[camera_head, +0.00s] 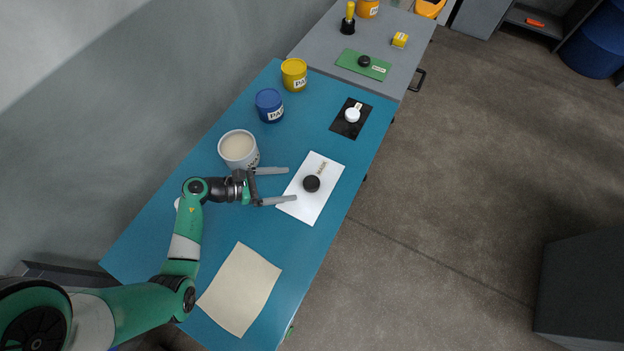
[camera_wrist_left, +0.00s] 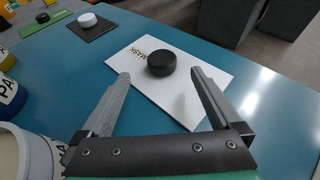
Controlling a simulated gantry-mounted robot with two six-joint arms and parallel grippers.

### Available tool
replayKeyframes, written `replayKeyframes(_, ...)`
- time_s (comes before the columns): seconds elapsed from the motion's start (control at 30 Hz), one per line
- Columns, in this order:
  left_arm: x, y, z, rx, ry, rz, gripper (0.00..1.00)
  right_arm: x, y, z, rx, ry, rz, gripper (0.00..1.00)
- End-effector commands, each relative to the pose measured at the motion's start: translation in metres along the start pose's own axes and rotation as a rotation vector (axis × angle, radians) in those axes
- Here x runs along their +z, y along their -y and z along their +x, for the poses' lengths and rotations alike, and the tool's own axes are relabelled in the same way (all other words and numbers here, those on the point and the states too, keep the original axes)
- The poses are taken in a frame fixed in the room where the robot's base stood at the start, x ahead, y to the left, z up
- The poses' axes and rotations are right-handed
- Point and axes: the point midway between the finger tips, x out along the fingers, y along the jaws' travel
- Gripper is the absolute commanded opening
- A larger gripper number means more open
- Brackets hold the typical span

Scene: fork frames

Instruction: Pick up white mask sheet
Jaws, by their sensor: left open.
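The white mask sheet (camera_head: 311,207) lies flat on the blue table, with a round black knob (camera_head: 311,183) on top and the word MASK printed beside it. In the left wrist view the sheet (camera_wrist_left: 190,111) lies ahead of the fingers, and the black knob (camera_wrist_left: 161,64) shows beyond and between the fingertips. My left gripper (camera_head: 292,184) is open and empty, with its fingertips at the sheet's left edge and the knob just past them. I cannot tell the exact height of the fingers above the sheet. My right gripper is not in view.
A white can of pale paint (camera_head: 238,148) stands close to my left gripper. Blue (camera_head: 269,105) and yellow (camera_head: 294,74) cans stand farther back. A black sheet with a white knob (camera_head: 352,116) lies beyond. A cream sheet (camera_head: 240,289) lies near the front.

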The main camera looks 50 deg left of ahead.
Motion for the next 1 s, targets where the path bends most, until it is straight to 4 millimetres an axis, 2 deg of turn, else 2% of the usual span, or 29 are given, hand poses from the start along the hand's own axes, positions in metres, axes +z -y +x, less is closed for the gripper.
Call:
replayKeyframes(0.03,-0.002,0.001,0.011,-0.005,-0.001,0.002,0.98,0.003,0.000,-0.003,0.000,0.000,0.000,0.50)
replayKeyframes(0.1,-0.002,0.001,0.020,-0.003,-0.001,0.001,0.98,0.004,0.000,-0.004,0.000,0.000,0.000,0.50)
replayKeyframes(0.37,-0.003,0.001,0.032,-0.001,0.000,0.002,0.98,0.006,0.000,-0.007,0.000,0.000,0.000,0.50)
replayKeyframes(0.6,-0.007,0.004,0.071,-0.003,0.000,0.002,0.98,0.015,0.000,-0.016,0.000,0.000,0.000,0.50)
replayKeyframes(0.87,-0.005,0.003,0.076,0.000,0.000,0.001,0.98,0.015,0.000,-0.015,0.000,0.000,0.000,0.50)
replayKeyframes(1.0,-0.005,0.003,0.076,0.000,0.000,0.001,0.76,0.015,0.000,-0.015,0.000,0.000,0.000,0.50)
